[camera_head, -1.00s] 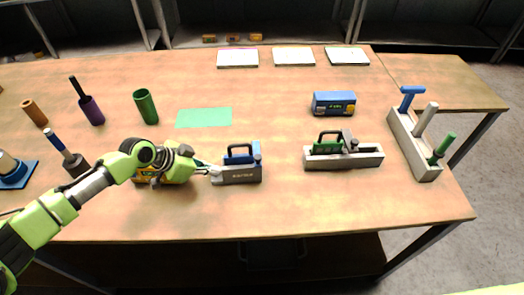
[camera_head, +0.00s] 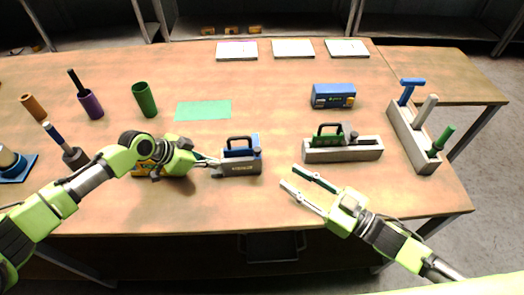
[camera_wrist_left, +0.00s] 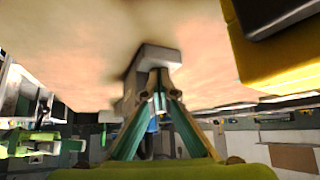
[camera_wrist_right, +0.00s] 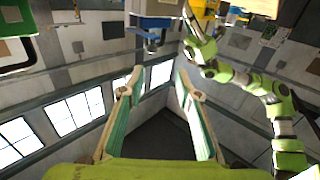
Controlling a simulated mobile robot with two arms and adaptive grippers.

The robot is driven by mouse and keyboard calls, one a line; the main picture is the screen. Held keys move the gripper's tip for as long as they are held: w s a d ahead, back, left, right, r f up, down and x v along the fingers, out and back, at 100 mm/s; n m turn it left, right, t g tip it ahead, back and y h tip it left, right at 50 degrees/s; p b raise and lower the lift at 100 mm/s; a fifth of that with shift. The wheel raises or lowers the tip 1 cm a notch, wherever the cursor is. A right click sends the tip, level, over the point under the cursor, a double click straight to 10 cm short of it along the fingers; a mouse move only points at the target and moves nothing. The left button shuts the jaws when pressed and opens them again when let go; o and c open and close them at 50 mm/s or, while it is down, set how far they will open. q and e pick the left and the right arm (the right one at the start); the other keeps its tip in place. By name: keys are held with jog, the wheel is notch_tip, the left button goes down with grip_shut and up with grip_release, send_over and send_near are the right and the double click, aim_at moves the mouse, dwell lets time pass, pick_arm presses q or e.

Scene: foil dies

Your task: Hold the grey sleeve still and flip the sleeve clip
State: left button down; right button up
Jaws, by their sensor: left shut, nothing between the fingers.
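The grey sleeve (camera_head: 241,168) stands near the table's front middle, with a blue die (camera_head: 254,142) and a black handle (camera_head: 238,140) above it. A small grey part, perhaps the sleeve clip (camera_head: 257,152), shows at its right end; its position is too small to read. My left gripper (camera_head: 215,162) is shut and empty at the sleeve's left end; I cannot tell if it touches. In the left wrist view a grey block (camera_wrist_left: 157,54) lies just beyond its fingertips. My right gripper (camera_head: 288,176) is open and empty, right of the sleeve and apart from it.
A grey tray (camera_head: 325,156) with a green die stands to the right, behind my right gripper. A blue box (camera_head: 333,96), a green mat (camera_head: 203,110) and a handle rack (camera_head: 414,142) lie farther off. A yellow block (camera_head: 143,169) lies by my left wrist.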

aim_at(258, 150)
jog(key=shift+m, duration=0.4)
jog(key=x, duration=0.4)
jog(key=w+x, duration=0.1)
jog(key=x, duration=0.3)
jog(key=d+x, duration=0.1)
jog(key=x, duration=0.3)
jog(key=shift+w+r, duration=0.15)
jog(key=shift+w, duration=0.05)
grip_shut()
